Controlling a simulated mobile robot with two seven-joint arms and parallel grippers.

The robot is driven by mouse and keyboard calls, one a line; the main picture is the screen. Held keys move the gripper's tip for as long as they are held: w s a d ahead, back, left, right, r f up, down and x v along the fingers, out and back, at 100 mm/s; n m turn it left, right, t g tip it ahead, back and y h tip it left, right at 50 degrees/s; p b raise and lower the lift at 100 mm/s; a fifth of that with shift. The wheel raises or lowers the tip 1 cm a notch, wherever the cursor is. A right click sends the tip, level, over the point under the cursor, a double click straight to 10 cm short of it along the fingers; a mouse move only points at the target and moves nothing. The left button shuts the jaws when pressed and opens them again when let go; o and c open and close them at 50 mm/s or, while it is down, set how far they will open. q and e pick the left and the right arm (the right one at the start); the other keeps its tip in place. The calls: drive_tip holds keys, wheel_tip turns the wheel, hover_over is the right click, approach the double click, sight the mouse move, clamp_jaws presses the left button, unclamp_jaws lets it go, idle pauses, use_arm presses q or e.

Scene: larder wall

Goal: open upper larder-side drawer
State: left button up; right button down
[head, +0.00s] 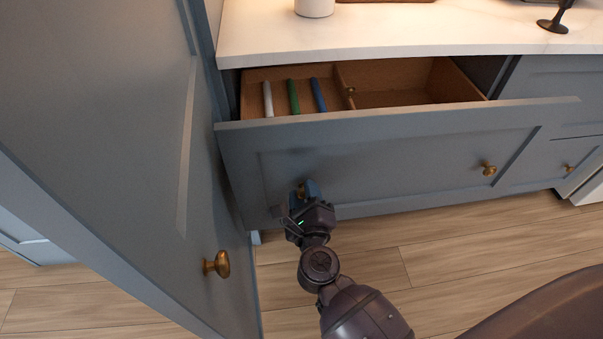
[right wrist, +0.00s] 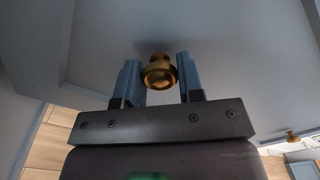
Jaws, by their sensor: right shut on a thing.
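The upper drawer, with a grey-blue front (head: 400,150), stands partly open below the white counter, and its wooden inside shows. It has two brass knobs, a left one (head: 299,191) and a right one (head: 489,169). My right gripper (head: 306,190) is at the left knob and partly covers it in the head view. In the right wrist view, the brass knob (right wrist: 159,72) sits between the blue fingers of my right gripper (right wrist: 157,82), which is shut on it. My left gripper is not in view.
A tall blue-grey door (head: 110,130) with a brass knob (head: 217,264) stands close on the left. White, green (head: 293,96) and blue sticks lie in the drawer's left compartment. The white counter (head: 420,30) is above. Wooden floor (head: 440,250) is bare in front.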

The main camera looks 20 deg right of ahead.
use_arm(q)
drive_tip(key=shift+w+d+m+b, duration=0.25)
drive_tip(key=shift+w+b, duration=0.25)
drive_tip(key=shift+b, duration=0.25)
use_arm(e)
drive_tip(key=v, duration=1.4)
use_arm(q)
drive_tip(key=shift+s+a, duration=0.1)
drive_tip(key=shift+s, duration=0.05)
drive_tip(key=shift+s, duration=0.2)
use_arm(e)
drive_tip(key=c, duration=0.8)
unclamp_jaws()
drive_tip(key=shift+o, duration=0.2)
use_arm(q)
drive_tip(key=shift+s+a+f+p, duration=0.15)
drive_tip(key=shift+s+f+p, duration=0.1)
drive_tip(key=shift+p, duration=0.25)
use_arm(e)
drive_tip(key=v, duration=1)
drive_tip(key=shift+s, duration=0.4)
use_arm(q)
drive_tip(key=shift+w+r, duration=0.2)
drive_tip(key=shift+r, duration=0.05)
use_arm(e)
drive_tip(key=shift+a+r, duration=0.1)
